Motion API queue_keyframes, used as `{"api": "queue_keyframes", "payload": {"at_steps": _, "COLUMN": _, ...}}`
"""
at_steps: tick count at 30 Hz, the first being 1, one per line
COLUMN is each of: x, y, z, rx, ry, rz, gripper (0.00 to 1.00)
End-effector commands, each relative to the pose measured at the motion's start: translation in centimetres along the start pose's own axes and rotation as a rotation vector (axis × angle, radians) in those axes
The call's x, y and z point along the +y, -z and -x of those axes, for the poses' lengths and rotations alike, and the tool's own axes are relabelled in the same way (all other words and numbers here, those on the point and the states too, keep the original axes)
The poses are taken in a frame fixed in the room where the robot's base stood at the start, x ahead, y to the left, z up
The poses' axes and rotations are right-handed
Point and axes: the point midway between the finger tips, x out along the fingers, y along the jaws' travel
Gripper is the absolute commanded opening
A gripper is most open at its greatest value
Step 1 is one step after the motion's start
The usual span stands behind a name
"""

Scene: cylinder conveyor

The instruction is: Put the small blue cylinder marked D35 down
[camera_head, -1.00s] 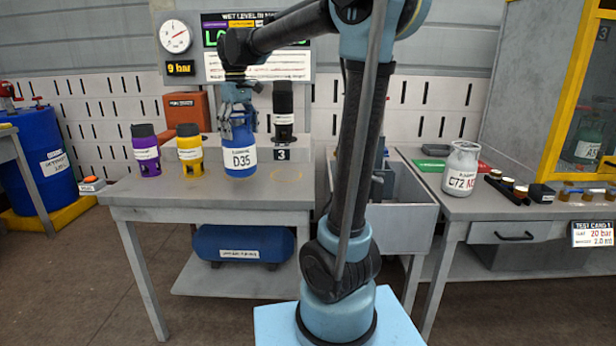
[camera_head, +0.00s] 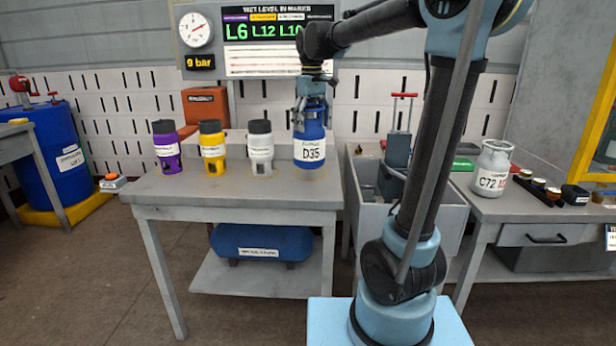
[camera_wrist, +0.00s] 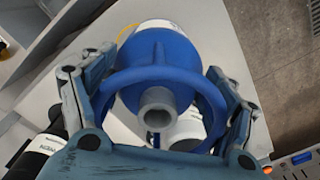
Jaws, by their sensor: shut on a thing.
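The blue cylinder marked D35 (camera_head: 309,150) is upright at the right end of the left grey table (camera_head: 235,194). My gripper (camera_head: 311,98) is above it, shut on its top. In the wrist view the blue cylinder (camera_wrist: 165,60) shows from above, with its round collar and grey neck between my two fingers (camera_wrist: 160,100). Part of a yellow ring mark (camera_wrist: 126,33) shows on the table beside it. I cannot tell whether its base touches the tabletop.
Purple (camera_head: 167,150), yellow (camera_head: 213,150) and white (camera_head: 260,150) black-capped containers stand in a row left of the blue cylinder. A grey sink (camera_head: 400,210) adjoins on the right. A grey cylinder marked C72 (camera_head: 492,165) stands on the right bench. The table's front strip is clear.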

Motion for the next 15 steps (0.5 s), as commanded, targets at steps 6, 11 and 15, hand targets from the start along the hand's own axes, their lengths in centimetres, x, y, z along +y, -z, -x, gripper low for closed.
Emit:
{"api": "queue_keyframes", "payload": {"at_steps": 6, "x": 1.4, "y": 1.7, "z": 2.0, "rx": -0.005, "ry": 0.005, "rz": -0.062, "gripper": 0.31}}
{"api": "queue_keyframes", "payload": {"at_steps": 11, "x": 2.9, "y": 3.2, "z": 4.0, "rx": -0.011, "ry": 0.011, "rz": -0.131, "gripper": 0.31}}
{"api": "queue_keyframes", "payload": {"at_steps": 15, "x": 3.4, "y": 3.6, "z": 3.7, "rx": -0.014, "ry": 0.014, "rz": -0.157, "gripper": 0.31}}
